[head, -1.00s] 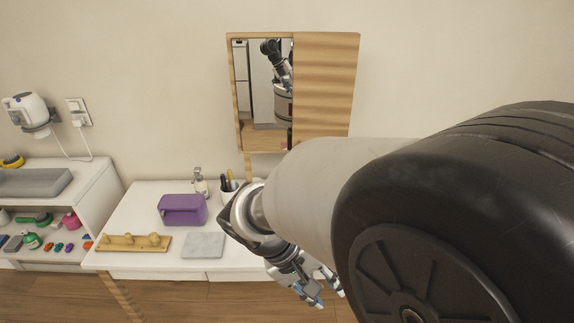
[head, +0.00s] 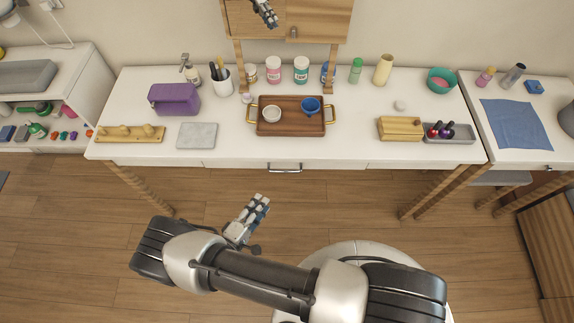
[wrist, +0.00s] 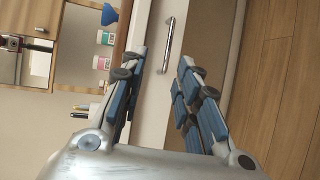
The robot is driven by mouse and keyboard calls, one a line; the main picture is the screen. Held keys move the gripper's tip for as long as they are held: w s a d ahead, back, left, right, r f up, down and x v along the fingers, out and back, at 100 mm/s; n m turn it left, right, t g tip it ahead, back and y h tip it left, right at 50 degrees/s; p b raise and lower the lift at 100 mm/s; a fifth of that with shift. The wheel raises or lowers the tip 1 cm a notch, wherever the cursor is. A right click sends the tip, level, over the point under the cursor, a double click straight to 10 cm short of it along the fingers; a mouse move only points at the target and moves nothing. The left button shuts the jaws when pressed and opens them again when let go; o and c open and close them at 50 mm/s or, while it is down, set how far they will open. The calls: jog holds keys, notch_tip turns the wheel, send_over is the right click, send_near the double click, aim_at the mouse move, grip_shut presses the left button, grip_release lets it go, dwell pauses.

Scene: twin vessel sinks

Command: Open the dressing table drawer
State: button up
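The white dressing table (head: 225,148) stands against the wall, and its middle drawer (head: 240,164) looks shut, its front in line with the table front. The drawer has a silver bar handle (head: 285,168). My gripper (head: 260,203) is in front of the table, below and a little left of the handle in the head view, apart from it. In the wrist view my gripper (wrist: 162,65) is open and empty, its blue-padded fingers spread, and the handle (wrist: 168,45) shows beyond and between them. Nothing hides the handle in either view.
On the tabletop are a wooden tray (head: 290,128) with cups, a purple case (head: 174,99), jars and a wooden box (head: 400,128). A mirror cabinet (head: 320,20) stands behind. The wooden floor (head: 330,205) before the drawer is clear.

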jog(key=w+d+f+b, duration=0.1)
jog(key=w+d+f, duration=0.2)
jog(key=w, duration=0.4)
jog(key=w+d+f+n+t+y+b, duration=0.1)
jog(key=w+d+f, duration=0.2)
jog(key=w+d, duration=0.2)
jog(key=w, duration=0.2)
jog(key=shift+w, duration=0.3)
jog(key=shift+c, duration=0.6)
grip_shut()
